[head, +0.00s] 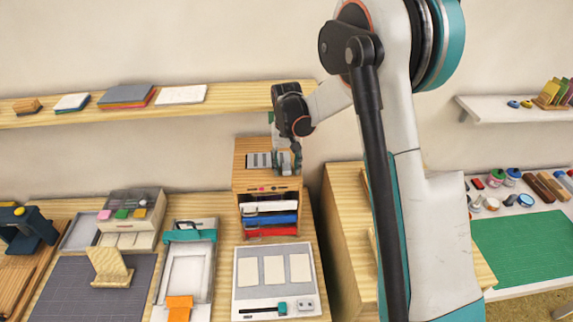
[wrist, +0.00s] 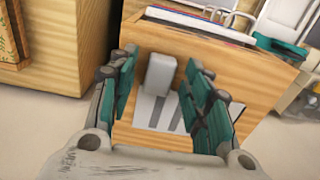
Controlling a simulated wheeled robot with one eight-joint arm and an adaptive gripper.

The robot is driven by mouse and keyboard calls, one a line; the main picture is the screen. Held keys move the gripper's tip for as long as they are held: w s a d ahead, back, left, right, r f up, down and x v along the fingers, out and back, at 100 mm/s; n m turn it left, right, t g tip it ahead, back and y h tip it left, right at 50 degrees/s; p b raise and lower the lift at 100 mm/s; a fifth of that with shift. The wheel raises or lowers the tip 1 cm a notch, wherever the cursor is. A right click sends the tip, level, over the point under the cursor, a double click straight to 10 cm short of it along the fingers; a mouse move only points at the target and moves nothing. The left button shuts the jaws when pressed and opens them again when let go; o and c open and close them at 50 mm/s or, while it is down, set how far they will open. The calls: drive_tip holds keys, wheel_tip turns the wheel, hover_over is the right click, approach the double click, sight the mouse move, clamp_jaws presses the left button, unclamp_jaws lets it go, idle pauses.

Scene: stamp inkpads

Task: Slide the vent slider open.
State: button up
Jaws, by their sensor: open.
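The vent is a pale slotted plate (head: 257,160) on the top of the wooden cabinet (head: 267,184); in the wrist view, its dark slots (wrist: 170,112) show between my fingers. A light grey block, the slider's knob (wrist: 160,73), stands up at one end of the plate. My gripper (head: 288,163) is above the right part of the cabinet top. In the wrist view, my open gripper (wrist: 163,88) has its teal fingers on either side of the knob, with gaps showing on both sides. In the head view, my gripper hides the knob.
The cabinet's open front holds white, blue and red trays (head: 270,219). A wooden shelf (head: 230,99) runs along the wall behind. A board with pale cards (head: 236,290) lies in front of the cabinet. Another wooden unit (head: 347,185) stands to the right, across a gap.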

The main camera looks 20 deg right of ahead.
drive_tip(key=shift+c, duration=0.6)
clamp_jaws()
drive_tip(key=shift+w+a+b, duration=0.2)
drive_tip(key=shift+a+b, duration=0.05)
drive_tip(key=shift+a, duration=0.8)
drive_tip(key=shift+w+a+b, duration=0.2)
drive_tip(key=shift+a+b, duration=0.05)
drive_tip(key=shift+a, duration=0.75)
drive_tip(key=shift+d, duration=0.1)
drive_tip(key=shift+o, duration=0.6)
unclamp_jaws()
wheel_tip(320, 180, up, 12)
